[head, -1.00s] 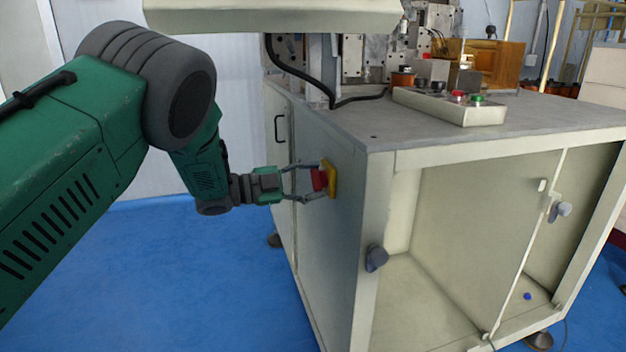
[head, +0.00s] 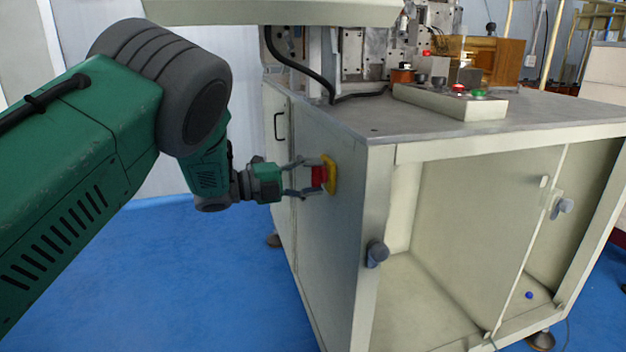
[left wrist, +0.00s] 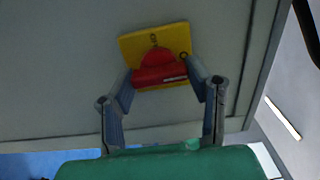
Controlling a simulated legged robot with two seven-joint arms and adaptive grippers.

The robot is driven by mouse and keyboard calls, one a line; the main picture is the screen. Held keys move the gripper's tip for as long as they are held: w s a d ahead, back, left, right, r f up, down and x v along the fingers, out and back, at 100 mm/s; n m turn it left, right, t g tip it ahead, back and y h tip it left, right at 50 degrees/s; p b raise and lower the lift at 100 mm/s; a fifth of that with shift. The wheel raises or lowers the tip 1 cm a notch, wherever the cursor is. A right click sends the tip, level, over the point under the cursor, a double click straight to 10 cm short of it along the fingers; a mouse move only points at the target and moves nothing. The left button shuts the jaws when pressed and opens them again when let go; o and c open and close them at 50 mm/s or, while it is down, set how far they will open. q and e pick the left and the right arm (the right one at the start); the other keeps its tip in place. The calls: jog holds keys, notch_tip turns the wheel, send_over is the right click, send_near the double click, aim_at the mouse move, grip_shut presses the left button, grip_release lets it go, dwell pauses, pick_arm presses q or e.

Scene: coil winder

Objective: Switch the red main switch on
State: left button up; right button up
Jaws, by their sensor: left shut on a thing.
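The red main switch (head: 318,177) is a red knob on a yellow plate (head: 331,174), mounted on the left side wall of the machine cabinet. My left gripper (head: 314,177) has its two fingers around the red knob, shut on it. In the left wrist view the knob (left wrist: 158,64) sits between the fingertips (left wrist: 163,80), with the yellow plate (left wrist: 178,36) behind it. The knob's lower edge has a small white mark, and the plate looks tilted there. My right gripper is not in view.
The cabinet's worktop (head: 400,124) carries a control box (head: 450,103) with a red and a green button. A black cable (head: 300,73) runs down near the wall's top edge. A grey knob (head: 377,254) sticks out at the front corner. Blue floor (head: 200,270) is free on the left.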

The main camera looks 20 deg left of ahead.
pick_arm(q)
jog(key=shift+s+d+f, duration=0.1)
jog(key=shift+f, duration=0.15)
jog(key=o, duration=0.9)
jog(key=shift+o, duration=1.3)
jog(key=shift+r, duration=0.1)
jog(key=v, duration=1.2)
